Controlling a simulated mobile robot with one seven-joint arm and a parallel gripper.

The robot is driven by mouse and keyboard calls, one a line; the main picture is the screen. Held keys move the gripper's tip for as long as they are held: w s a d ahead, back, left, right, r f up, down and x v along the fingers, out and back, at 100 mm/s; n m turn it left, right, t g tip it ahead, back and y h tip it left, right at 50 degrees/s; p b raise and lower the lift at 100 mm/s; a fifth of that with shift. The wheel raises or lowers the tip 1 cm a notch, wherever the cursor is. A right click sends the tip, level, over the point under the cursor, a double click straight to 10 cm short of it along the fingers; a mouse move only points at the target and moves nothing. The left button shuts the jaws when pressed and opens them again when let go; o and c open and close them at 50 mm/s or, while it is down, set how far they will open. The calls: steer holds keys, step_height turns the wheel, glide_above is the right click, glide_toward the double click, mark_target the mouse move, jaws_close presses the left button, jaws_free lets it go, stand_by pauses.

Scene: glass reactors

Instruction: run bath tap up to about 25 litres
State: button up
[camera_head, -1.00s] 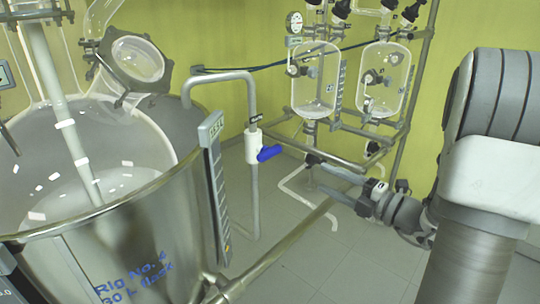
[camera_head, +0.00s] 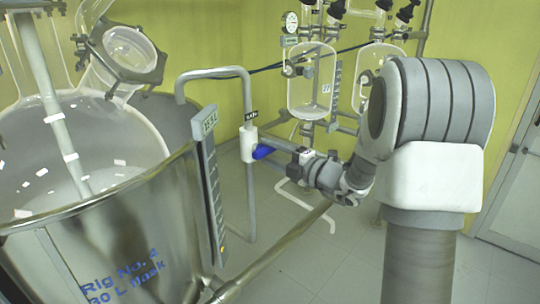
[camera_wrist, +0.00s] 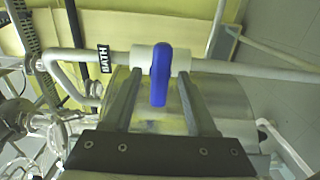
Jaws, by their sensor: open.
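The bath tap is a white valve body (camera_head: 248,144) on a bent grey pipe, with a label reading BATH above it. Its blue lever (camera_head: 262,152) also shows in the wrist view (camera_wrist: 161,72), lying crosswise to the pipe. My gripper (camera_wrist: 158,88) is open, with one finger on each side of the lever and a visible gap to each. In the head view my gripper (camera_head: 278,148) reaches the lever from the right. The steel bath (camera_head: 130,240) stands left of the tap.
A large glass flask (camera_head: 80,145) sits in the bath. Glass vessels (camera_head: 312,80) hang on a metal frame behind my arm. A horizontal rail (camera_head: 275,250) runs low in front of the tap. A door (camera_head: 515,200) is at the right; the floor between is open.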

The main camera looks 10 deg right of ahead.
steer(key=shift+a, duration=0.1)
jaws_close()
